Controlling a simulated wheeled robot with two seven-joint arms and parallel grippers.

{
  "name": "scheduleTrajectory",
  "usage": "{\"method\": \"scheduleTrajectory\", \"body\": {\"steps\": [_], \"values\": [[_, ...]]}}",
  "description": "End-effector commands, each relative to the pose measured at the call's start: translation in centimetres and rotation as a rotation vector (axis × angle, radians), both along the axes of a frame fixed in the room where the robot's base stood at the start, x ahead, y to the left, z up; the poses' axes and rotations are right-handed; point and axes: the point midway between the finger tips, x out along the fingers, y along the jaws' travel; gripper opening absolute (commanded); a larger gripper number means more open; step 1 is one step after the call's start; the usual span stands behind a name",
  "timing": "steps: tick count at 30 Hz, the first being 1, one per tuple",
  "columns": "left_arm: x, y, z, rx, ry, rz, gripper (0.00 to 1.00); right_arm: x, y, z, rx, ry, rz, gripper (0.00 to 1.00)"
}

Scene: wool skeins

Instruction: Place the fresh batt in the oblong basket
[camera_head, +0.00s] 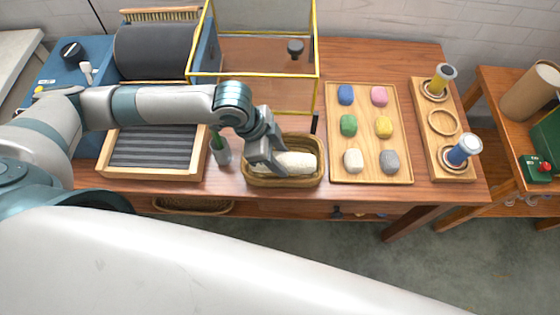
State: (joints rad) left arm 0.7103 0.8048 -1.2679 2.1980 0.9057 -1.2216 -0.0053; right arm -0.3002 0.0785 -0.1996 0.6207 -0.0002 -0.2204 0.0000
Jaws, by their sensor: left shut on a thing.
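The oblong basket (252,182) is a tan woven tub near the front edge of the wooden table. The batt (299,162) is a cream, elongated roll inside the basket's rim, lying along its length. My left gripper (275,166) reaches down over the basket's left part and is shut on the batt's left end. The fingertips and that end of the batt are partly hidden by the gripper itself. Whether the batt rests on the basket floor cannot be told. My right gripper is not in view.
A yellow-framed clear box (262,75) stands behind the basket. A wooden tray (369,175) with several coloured wool lumps lies to the right. A ribbed tray (155,150) and a grey bottle with a green top (220,150) stand left. A spool rack (442,122) is far right.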

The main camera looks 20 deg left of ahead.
Motion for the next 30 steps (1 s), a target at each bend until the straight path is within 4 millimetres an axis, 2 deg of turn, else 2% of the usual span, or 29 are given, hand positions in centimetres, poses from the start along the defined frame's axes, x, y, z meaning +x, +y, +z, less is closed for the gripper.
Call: {"method": "scheduleTrajectory", "body": {"steps": [13,24,30], "values": [[0.3,0.1,-0.4,0.0,0.0,0.001,0.22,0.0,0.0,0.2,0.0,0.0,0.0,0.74],[0.3,0.2,-4.2,0.002,0.001,0.001,0.22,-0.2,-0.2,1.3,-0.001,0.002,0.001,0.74],[0.3,0.1,-4.3,0.0,0.0,0.0,0.22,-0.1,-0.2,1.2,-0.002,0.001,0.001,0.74]]}}
